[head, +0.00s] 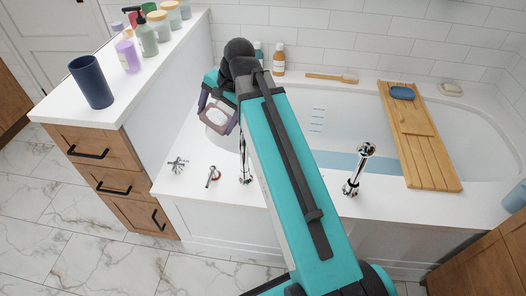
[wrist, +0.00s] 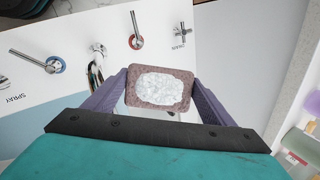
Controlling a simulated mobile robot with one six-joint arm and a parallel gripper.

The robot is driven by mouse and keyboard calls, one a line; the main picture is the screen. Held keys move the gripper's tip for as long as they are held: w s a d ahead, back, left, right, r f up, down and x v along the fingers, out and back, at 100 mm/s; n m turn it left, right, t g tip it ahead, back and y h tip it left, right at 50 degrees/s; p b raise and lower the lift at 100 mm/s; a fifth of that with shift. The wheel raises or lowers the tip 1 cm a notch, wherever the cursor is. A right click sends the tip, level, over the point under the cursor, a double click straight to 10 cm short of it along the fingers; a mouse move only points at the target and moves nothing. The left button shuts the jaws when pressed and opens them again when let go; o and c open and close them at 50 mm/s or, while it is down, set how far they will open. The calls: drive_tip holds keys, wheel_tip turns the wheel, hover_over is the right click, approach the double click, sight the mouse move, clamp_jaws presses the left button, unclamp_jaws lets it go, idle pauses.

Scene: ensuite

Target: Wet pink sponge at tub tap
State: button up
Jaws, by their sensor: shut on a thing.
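My gripper (head: 220,104) is over the near left end of the bathtub. In the wrist view its two purple fingers are shut on a dull pink sponge (wrist: 134,91) from both sides. A white, foamy-looking patch covers the middle of the sponge's face. The chrome tub spout (wrist: 97,60) is beside the sponge, to its left and apart from it in the wrist view. In the head view my arm partly hides the spout (head: 245,160). A red-ringed lever (wrist: 137,30) and a cross handle (wrist: 182,35) are on the tub deck. No running water is visible.
A blue-ringed lever (wrist: 50,64) is near the "SPRAY" marking. A chrome handset (head: 357,170) stands on the front rim. A wooden tray (head: 428,150) with a blue item (head: 402,92) crosses the tub. A counter at left holds a dark cup (head: 91,82) and bottles.

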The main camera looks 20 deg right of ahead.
drive_tip(key=shift+s+a+f+b, duration=0.15)
drive_tip(key=shift+s+b, duration=0.85)
drive_tip(key=shift+b, duration=2.9)
drive_tip(key=shift+s+r+p, duration=0.2)
drive_tip(key=shift+s+p, duration=0.2)
drive_tip(key=shift+s+a+p, duration=0.25)
drive_tip(key=shift+s+p, duration=0.45)
drive_tip(key=shift+s, duration=0.25)
drive_tip(key=shift+f, duration=0.1)
drive_tip(key=s+a+r+b, duration=0.1)
drive_tip(key=s+r+b, duration=0.2)
drive_tip(key=s+r, duration=0.1)
drive_tip(key=shift+s, duration=0.4)
drive_tip(key=shift+a, duration=0.1)
